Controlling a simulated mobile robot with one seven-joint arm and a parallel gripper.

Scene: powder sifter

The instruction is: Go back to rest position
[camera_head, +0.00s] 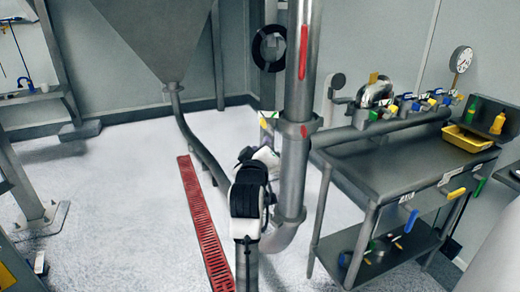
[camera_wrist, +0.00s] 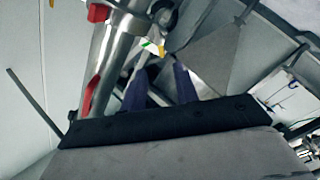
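My gripper (camera_wrist: 160,88) shows in the wrist view as two dark bluish fingers, spread apart with no object visible between them. In the head view my arm stands upright in the middle, beside the steel pipe (camera_head: 297,160), and the fingers cannot be made out there. The pipe has red handles and also shows at the left of the wrist view (camera_wrist: 118,58). It is close to my gripper in the picture; whether they touch cannot be told.
A steel table (camera_head: 400,160) with valves, a yellow tray (camera_head: 467,139) and a lower shelf stands at right. A grey hopper (camera_head: 160,35) hangs at upper left, its hose running down beside a red floor grate (camera_head: 207,230). The white floor (camera_head: 120,200) at left is mostly clear.

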